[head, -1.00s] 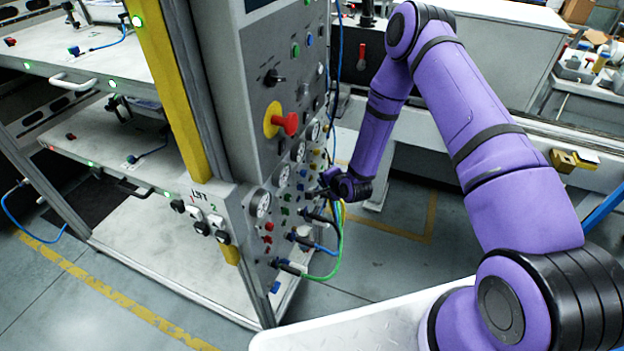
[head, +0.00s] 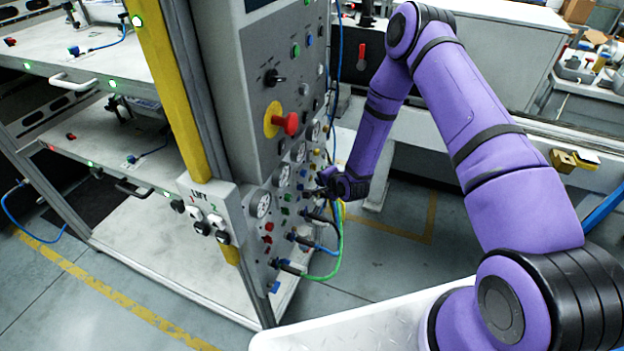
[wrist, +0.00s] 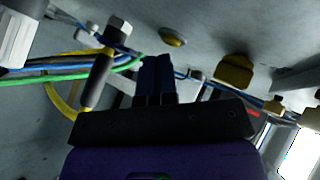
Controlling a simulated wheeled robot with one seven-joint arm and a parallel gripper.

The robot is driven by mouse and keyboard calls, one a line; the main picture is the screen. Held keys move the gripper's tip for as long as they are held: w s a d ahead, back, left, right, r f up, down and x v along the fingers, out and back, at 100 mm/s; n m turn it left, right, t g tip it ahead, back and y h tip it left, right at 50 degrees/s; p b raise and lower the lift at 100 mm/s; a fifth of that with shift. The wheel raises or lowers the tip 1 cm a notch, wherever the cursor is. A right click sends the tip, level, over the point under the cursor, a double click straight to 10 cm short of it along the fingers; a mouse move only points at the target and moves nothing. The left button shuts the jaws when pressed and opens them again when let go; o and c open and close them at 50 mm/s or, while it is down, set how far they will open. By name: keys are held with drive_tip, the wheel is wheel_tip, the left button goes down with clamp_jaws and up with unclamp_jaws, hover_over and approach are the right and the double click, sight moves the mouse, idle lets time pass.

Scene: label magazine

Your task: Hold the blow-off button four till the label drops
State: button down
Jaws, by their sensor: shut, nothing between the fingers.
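The control panel (head: 262,170) stands left of my arm, with rows of small coloured buttons, gauges and hose fittings. My gripper (head: 316,192) is at the panel's face, low down beside these rows. In the wrist view its dark fingers (wrist: 157,72) are together and empty, pointing at the grey panel. Their tips look close to the panel; I cannot tell whether they touch a button. Green buttons (head: 285,211) and red buttons (head: 268,239) show left of the gripper. I cannot tell which is blow-off button four, and no label can be made out.
Blue and green hoses (head: 335,262) hang just below my gripper. In the wrist view a hose fitting (wrist: 98,75) stands left of the fingers and a yellow knob (wrist: 173,38) lies beyond them. A red knob (head: 288,123) juts out higher up. Open floor (head: 385,265) lies to the right.

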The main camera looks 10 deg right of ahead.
drive_tip(key=shift+w+a+r, duration=0.3)
drive_tip(key=shift+w+a, duration=0.1)
drive_tip(key=shift+a, duration=0.3)
idle(2.0)
drive_tip(key=shift+d, duration=0.15)
drive_tip(key=shift+s+d, duration=0.25)
drive_tip(key=shift+s+d+f, duration=0.1)
drive_tip(key=shift+f, duration=0.05)
drive_tip(key=shift+s+d+f, duration=0.1)
drive_tip(key=shift+s+d, duration=0.3)
drive_tip(key=shift+d, duration=0.3)
drive_tip(key=shift+s+d, duration=0.6)
drive_tip(key=shift+d, duration=0.2)
drive_tip(key=shift+s+d, duration=0.6)
drive_tip(key=shift+d, duration=0.15)
